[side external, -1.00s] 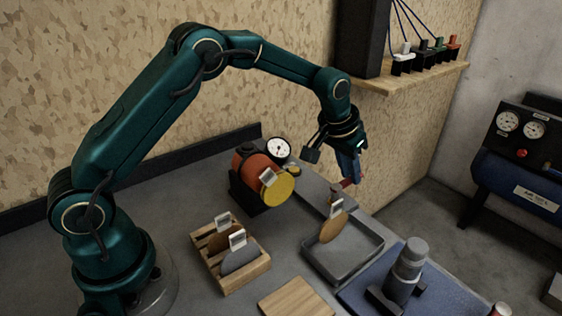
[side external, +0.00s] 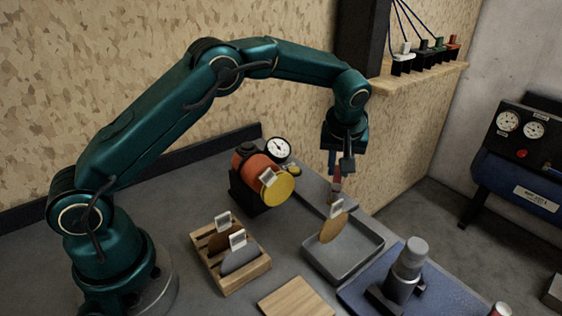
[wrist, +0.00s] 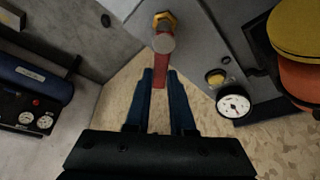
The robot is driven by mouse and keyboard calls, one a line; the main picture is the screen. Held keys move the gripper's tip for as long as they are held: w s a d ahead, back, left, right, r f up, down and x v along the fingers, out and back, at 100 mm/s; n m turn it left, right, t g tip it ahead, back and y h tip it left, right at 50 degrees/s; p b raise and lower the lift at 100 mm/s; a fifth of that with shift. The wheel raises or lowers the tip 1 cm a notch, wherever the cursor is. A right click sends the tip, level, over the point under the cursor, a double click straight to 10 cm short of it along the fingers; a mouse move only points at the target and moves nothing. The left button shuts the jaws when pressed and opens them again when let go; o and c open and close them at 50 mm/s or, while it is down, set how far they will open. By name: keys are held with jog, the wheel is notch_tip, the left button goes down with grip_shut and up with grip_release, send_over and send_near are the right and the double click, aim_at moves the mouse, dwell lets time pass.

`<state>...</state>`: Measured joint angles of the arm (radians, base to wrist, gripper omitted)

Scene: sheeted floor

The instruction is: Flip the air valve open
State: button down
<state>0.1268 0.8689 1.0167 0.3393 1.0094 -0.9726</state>
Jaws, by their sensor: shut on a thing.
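The air valve has a red lever (wrist: 160,66) with a grey round end and a brass nut (wrist: 164,20) beside it, at top centre in the wrist view. In the side view the red lever (side external: 337,185) stands roughly upright behind the grey tray, small and partly hidden. My gripper (wrist: 160,73) has a blue finger on each side of the lever and is shut on it. In the side view my gripper (side external: 337,172) points down onto the lever. The lower part of the valve is hard to make out.
A white gauge (side external: 278,149) and an orange drum with a yellow disc (side external: 278,187) stand left of my gripper. A grey tray (side external: 350,268) with an upright tan disc is in front. A wooden rack (side external: 250,275) and a blue mat (side external: 450,295) lie nearer.

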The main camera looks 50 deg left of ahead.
jog(key=n, duration=0.1)
jog(key=n+g, duration=0.1)
jog(key=n, duration=0.1)
jog(key=s+n+y, duration=0.1)
jog(key=shift+a+n+g, duration=0.3)
jog(key=shift+a, duration=0.1)
jog(key=shift+s+a+n+g+y, duration=0.1)
jog(key=shift+s+n+g, duration=0.2)
jog(key=shift+n, duration=0.55)
jog(key=shift+s+a+n+g+y, duration=0.15)
jog(key=shift+n+g, duration=0.15)
jog(key=shift+n, duration=0.5)
jog(key=shift+s+d+n+g+y, duration=0.1)
jog(key=shift+s+n+g, duration=0.2)
jog(key=shift+n, duration=0.55)
jog(key=shift+s+n, duration=0.2)
jog(key=shift+n, duration=0.1)
jog(key=c, duration=0.8)
grip_release()
jog(key=shift+o, duration=0.2)
jog(key=shift+w+m, duration=0.25)
jog(key=shift+m, duration=0.15)
